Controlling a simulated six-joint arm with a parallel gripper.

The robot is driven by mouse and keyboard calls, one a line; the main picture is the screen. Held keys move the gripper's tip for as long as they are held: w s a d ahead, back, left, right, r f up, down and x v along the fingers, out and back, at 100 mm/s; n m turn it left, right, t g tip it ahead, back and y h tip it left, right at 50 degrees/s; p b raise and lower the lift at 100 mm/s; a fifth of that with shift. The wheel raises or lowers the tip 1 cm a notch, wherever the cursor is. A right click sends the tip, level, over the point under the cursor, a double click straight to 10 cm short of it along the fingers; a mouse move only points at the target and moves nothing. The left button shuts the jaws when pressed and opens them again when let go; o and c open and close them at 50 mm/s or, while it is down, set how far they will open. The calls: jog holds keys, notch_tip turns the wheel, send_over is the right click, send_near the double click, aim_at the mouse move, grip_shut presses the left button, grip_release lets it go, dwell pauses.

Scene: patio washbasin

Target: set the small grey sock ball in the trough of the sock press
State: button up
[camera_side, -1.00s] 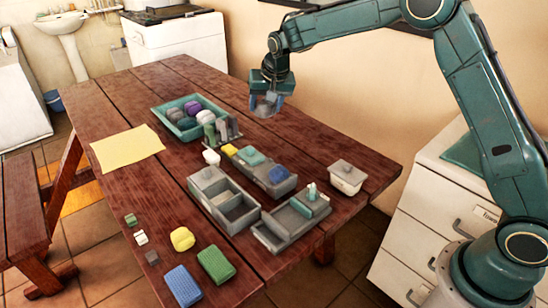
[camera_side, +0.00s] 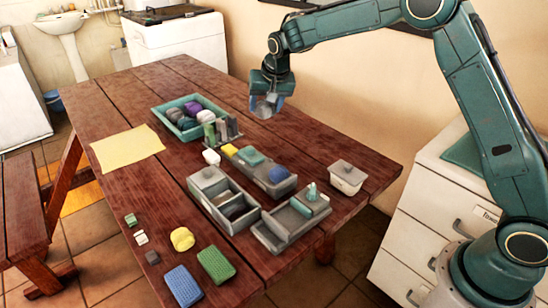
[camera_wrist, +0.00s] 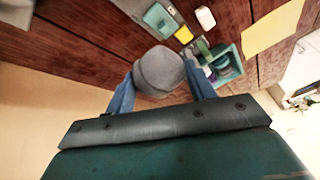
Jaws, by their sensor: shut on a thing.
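My gripper (camera_side: 267,104) is above the back right part of the wooden table. Its blue fingers are shut on the small grey sock ball (camera_wrist: 158,70), which shows between them in the wrist view. In the side view the fingers partly hide the ball. A long grey fixture with a trough and a pale green knobbed block (camera_side: 290,222) stands near the table's front right; it looks like the sock press, though I cannot be sure. It is well in front of my gripper, nearer the side camera.
A teal bin (camera_side: 163,118) of sock balls stands left of my gripper. A yellow cloth (camera_side: 127,148) lies left. The back strip of table is clear.

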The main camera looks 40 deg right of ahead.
jog(key=s+a+f+n+y, duration=0.3)
jog(key=s+f+n+y, duration=0.1)
jog(key=s+f+n, duration=0.4)
jog(key=n+g+y, duration=0.2)
jog(key=n+g, duration=0.1)
jog(key=n, duration=0.6)
send_over(285, 222)
jog(key=d, duration=0.2)
jog(key=shift+s+a+f, duration=0.1)
jog(key=shift+s+f, duration=0.05)
jog(key=shift+f, duration=0.5)
jog(key=shift+s+a+f, duration=0.1)
jog(key=shift+f, duration=0.5)
jog(key=shift+f, duration=0.25)
jog(key=shift+f, duration=5)
jog(key=o, duration=1.1)
jog(key=shift+d, duration=0.1)
jog(key=shift+c, duration=0.2)
jog(key=shift+f, duration=0.1)
